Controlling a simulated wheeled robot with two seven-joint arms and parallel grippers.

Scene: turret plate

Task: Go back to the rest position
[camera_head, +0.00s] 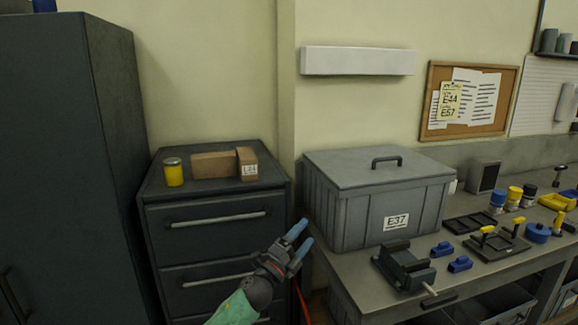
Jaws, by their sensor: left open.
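My left gripper (300,238) is in the lower middle of the head view. It has blue fingertips and a green sleeve on the arm below it. Its fingers are apart with nothing between them. It is in front of the gap between the drawer cabinet (215,255) and the workbench (375,297), near the left end of the grey lidded box (345,215) marked E37. I cannot tell whether it touches the box. My right gripper is not in view.
A yellow jar (173,172) and cardboard boxes (213,165) sit on the drawer cabinet. A tall dark cabinet (65,160) fills the left.

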